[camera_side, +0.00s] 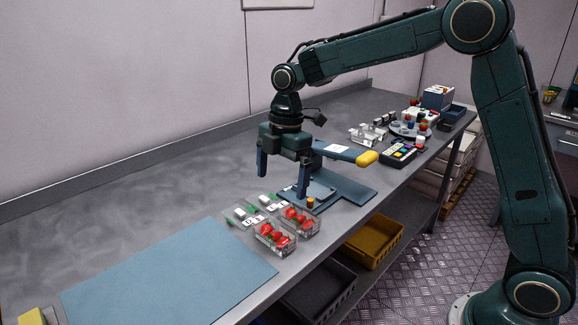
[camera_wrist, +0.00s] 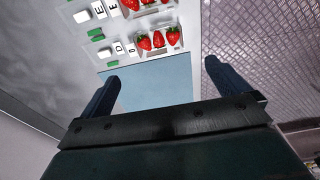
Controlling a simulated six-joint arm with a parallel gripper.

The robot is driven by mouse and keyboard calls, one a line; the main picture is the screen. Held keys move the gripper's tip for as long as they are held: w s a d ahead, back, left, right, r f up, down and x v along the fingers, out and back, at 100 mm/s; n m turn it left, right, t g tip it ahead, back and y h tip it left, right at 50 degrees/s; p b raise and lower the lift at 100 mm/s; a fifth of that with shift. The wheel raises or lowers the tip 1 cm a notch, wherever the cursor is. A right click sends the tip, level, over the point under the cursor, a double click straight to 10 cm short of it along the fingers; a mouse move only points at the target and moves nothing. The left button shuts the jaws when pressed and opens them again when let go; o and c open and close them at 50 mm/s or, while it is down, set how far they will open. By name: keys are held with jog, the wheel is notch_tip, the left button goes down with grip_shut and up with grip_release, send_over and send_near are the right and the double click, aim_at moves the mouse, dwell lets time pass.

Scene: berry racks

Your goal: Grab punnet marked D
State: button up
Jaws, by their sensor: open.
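The punnet marked D is a clear box of red strawberries, the nearer of two in the side view (camera_side: 275,238). In the wrist view it (camera_wrist: 158,42) lies ahead of the fingers, with a D card (camera_wrist: 118,48) to its left. My gripper (camera_side: 283,178) is open and empty, pointing down above the bench, higher than the punnets and apart from them. In the wrist view both fingers of my gripper (camera_wrist: 162,74) show with nothing between them but the blue mat beyond.
A second strawberry punnet (camera_side: 300,220) with E cards (camera_wrist: 98,12) stands close beside punnet D. A blue mat (camera_side: 170,275) lies at the front left. The bench edge runs close right of the punnets.

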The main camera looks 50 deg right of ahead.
jog(key=shift+w+f, duration=0.1)
jog(key=shift+f, duration=0.1)
send_over(275, 234)
jog(key=d, duration=0.1)
jog(key=shift+f, duration=4.15)
jog(key=shift+a+f, duration=0.2)
jog(key=shift+f, duration=1.1)
jog(key=shift+a+f, duration=0.15)
jog(key=shift+f, duration=1.15)
jog(key=c, duration=0.7)
